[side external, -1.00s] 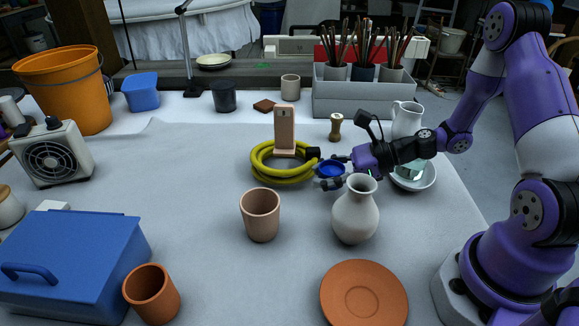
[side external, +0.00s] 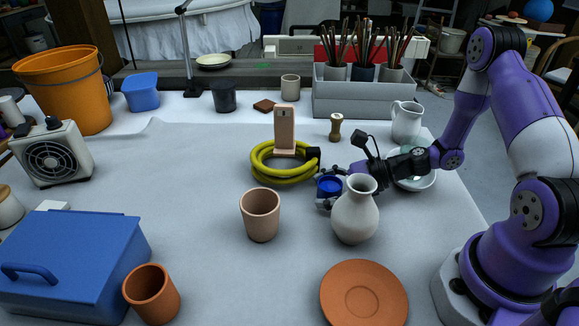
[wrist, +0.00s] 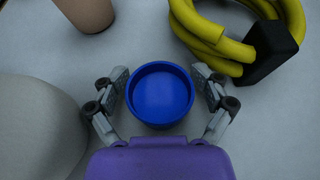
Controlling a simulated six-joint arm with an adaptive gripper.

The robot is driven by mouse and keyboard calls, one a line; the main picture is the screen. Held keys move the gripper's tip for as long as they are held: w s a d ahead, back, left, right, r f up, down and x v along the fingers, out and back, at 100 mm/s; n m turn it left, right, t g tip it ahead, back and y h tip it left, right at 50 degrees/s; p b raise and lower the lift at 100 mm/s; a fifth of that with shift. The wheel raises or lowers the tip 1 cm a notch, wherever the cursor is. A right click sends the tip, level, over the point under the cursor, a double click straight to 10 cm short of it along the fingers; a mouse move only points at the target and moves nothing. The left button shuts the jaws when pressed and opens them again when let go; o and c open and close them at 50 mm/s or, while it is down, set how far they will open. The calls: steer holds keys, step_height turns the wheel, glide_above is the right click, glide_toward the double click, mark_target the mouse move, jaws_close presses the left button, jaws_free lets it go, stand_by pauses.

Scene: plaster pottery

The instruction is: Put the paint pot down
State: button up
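The paint pot is a small blue round pot (side external: 329,187). It stands upright, apparently on the table, between the yellow hose and the pale vase. In the wrist view the pot (wrist: 161,94) is centred, and I look down into its blue inside. My gripper (side external: 331,188) is low around the pot. In the wrist view its fingers (wrist: 161,88) are spread on either side, with narrow gaps between pads and wall. The pot's underside is hidden.
The pale vase (side external: 355,212) stands close in front of my gripper. The coiled yellow hose (side external: 268,172) with a phone on a stand (side external: 285,130) lies behind left. A pinkish cup (side external: 260,215) is at front left. A terracotta saucer (side external: 364,293) lies nearer the front.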

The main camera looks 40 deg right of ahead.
steer(key=v, duration=0.6)
steer(key=shift+d, duration=0.15)
steer(key=shift+o, duration=0.6)
steer(key=shift+s+d+r, duration=0.25)
steer(key=shift+s+d, duration=0.15)
steer(key=shift+s, duration=0.15)
steer(key=shift+r+g, duration=0.4)
step_height(320, 180, up, 5)
steer(key=d+g+h, duration=0.1)
steer(key=g+h, duration=0.2)
steer(key=x, duration=0.9)
steer(key=shift+a+f, duration=0.15)
steer(key=shift+f, duration=0.35)
steer(key=shift+s, duration=0.1)
steer(key=c, duration=1.4)
